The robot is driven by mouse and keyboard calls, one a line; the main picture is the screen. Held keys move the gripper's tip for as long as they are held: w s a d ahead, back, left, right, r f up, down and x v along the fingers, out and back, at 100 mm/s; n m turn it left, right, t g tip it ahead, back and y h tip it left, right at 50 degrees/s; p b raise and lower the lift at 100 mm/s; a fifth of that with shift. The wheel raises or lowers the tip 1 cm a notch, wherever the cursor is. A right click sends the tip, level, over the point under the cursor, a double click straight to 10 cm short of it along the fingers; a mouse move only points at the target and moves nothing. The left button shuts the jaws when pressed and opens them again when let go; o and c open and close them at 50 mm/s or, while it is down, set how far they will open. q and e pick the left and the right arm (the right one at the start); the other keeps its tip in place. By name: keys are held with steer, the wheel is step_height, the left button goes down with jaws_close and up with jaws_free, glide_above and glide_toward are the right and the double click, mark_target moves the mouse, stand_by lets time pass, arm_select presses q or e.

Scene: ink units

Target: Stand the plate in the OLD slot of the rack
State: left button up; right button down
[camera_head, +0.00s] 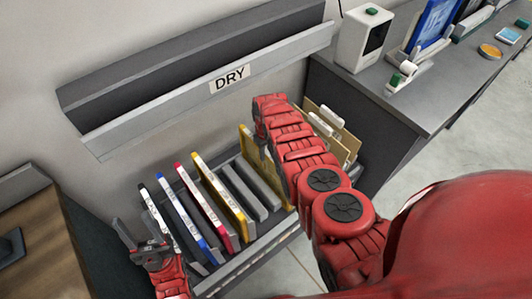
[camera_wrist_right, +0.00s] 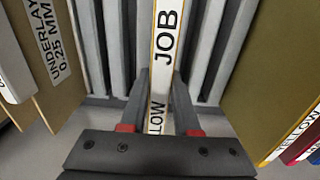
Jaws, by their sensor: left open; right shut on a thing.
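The plate in my right gripper (camera_wrist_right: 160,130) has a white edge strip (camera_wrist_right: 165,45) reading "…LOW JOB" in the right wrist view. The red-tipped fingers are shut on this edge. In the head view the held plate (camera_head: 250,150) is yellow and hangs upright over the rack (camera_head: 246,266), right of the bare dividers; my right arm partly covers it. Grey dividers show behind it in the wrist view. I cannot tell whether its lower edge is in a slot. No OLD label is readable. My left gripper (camera_head: 146,235) is open and empty, by the rack's left end.
Black, blue, red and yellow (camera_head: 222,195) edged plates stand in the rack's left part. Tan underlay boards (camera_head: 340,140) stand at its right. A grey shelf marked DRY (camera_head: 230,79) hangs above. A dark cabinet (camera_head: 375,110) is at right, a wooden desk (camera_head: 35,250) at left.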

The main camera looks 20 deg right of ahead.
steer(key=shift+f, duration=0.2)
steer(key=c, duration=0.6)
jaws_free()
steer(key=shift+o, duration=0.2)
step_height(320, 180, up, 3)
steer(key=shift+r+p, duration=0.1)
steer(key=shift+p, duration=1.15)
steer(key=shift+w+r, duration=0.1)
steer(key=shift+r, duration=0.25)
step_height(320, 180, up, 14)
steer(key=shift+f+b, duration=0.25)
steer(key=shift+b, duration=0.2)
